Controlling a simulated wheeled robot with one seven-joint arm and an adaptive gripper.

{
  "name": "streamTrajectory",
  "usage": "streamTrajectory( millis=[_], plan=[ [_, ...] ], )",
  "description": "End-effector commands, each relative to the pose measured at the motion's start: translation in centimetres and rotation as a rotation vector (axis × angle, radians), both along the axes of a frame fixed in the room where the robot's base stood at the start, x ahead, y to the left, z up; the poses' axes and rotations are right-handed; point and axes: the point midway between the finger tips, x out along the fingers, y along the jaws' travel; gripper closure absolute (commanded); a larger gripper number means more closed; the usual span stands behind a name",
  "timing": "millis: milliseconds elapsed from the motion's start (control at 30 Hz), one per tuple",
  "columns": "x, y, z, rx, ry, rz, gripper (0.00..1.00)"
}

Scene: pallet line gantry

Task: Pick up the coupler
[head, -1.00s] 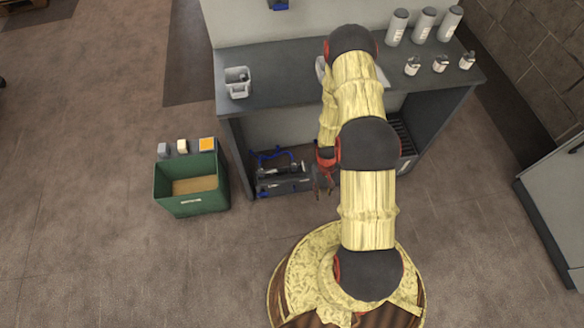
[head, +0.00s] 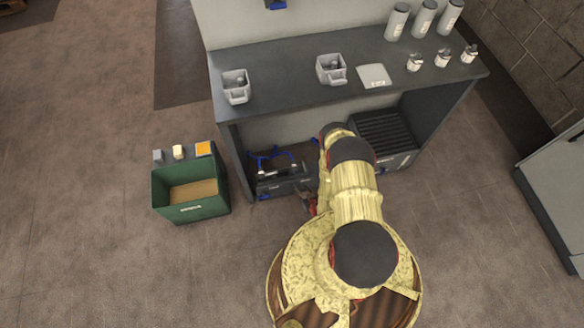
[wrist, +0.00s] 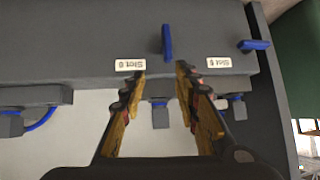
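My gripper (wrist: 160,82) is open, its two orange-and-black fingers apart with nothing gripped. In the head view my gripper (head: 307,198) is low, at the right end of a dark rack (head: 284,187) with blue parts under the bench. I cannot tell for sure which part is the coupler; grey blocks with blue pieces (wrist: 12,122) also show at left.
The bench (head: 290,88) above holds two grey bins (head: 236,86), a white plate (head: 374,76), bottles and small jars. A green crate (head: 190,212) stands left of the rack, and a dark slatted case (head: 385,135) stands right under the bench. Floor left of the crate is clear.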

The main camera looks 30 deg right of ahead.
Motion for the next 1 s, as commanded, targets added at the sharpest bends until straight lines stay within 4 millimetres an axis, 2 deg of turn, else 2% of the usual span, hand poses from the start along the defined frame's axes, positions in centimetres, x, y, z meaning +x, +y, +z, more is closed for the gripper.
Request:
streamTrajectory(
  millis=[33, 100, 200, 300, 667, 900, 1000],
  plan=[
    [1.5, -0.5, 1.5, -0.02, -0.074, 0.0, 0.69],
    [2.9, -1.0, 3.4, -0.043, -0.161, -0.002, 0.69],
    [3.8, -1.3, 5.4, -0.064, -0.241, -0.007, 0.69],
    [4.4, -1.6, 6.3, -0.078, -0.279, -0.01, 0.69],
    [7.6, -1.9, 5.0, -0.084, -0.283, -0.007, 0.69],
    [10.7, -2.1, 3.8, -0.083, -0.282, -0.007, 0.69],
    [11.4, -2.2, 3.6, -0.082, -0.281, -0.008, 0.69]
  ],
)
